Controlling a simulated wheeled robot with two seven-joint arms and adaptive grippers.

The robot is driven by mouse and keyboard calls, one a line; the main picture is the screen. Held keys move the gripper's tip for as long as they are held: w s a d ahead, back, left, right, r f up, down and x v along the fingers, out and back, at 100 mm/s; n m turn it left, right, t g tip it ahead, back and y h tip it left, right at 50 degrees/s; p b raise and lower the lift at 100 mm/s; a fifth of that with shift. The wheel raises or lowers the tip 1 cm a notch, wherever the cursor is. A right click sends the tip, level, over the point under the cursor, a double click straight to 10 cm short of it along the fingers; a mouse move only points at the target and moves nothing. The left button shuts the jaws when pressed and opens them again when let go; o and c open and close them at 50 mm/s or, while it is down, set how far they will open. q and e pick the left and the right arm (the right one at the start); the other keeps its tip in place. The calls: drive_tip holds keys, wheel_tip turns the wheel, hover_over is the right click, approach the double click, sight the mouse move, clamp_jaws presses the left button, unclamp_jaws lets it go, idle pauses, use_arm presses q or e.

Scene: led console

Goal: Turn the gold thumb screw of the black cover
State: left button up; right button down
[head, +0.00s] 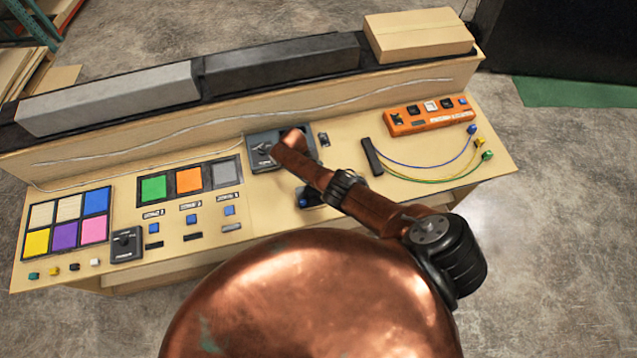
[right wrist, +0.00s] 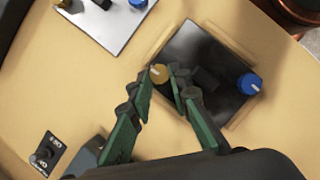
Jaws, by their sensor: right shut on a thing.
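The gold thumb screw (right wrist: 158,74) sits at the edge of the black cover (right wrist: 208,58) in the right wrist view. My right gripper (right wrist: 163,77) is shut on the gold screw, with one green-and-black finger on each side of it. The black cover lies flat on the tan console top; a dark raised piece is at its middle. In the head view my copper right arm (head: 315,178) reaches over the console and hides the screw and gripper. My left gripper is not in view.
A blue knob (right wrist: 249,83) stands at the cover's far side. A black switch plate (right wrist: 47,152) and a pale panel with knobs (right wrist: 112,22) are nearby. On the console are an orange box (head: 430,116), coloured cables (head: 440,165) and colour tiles (head: 65,222).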

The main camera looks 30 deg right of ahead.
drive_tip(key=shift+w+r+m, duration=0.2)
drive_tip(key=shift+w+m, duration=0.05)
drive_tip(key=shift+m, duration=0.35)
drive_tip(key=shift+d+y, duration=0.1)
drive_tip(key=shift+y, duration=0.2)
drive_tip(key=c, duration=2.1)
unclamp_jaws()
drive_tip(key=shift+o, duration=0.3)
drive_tip(key=shift+s+b, duration=0.15)
drive_tip(key=shift+b, duration=0.15)
drive_tip(key=v, duration=1.2)
drive_tip(key=shift+f, duration=0.1)
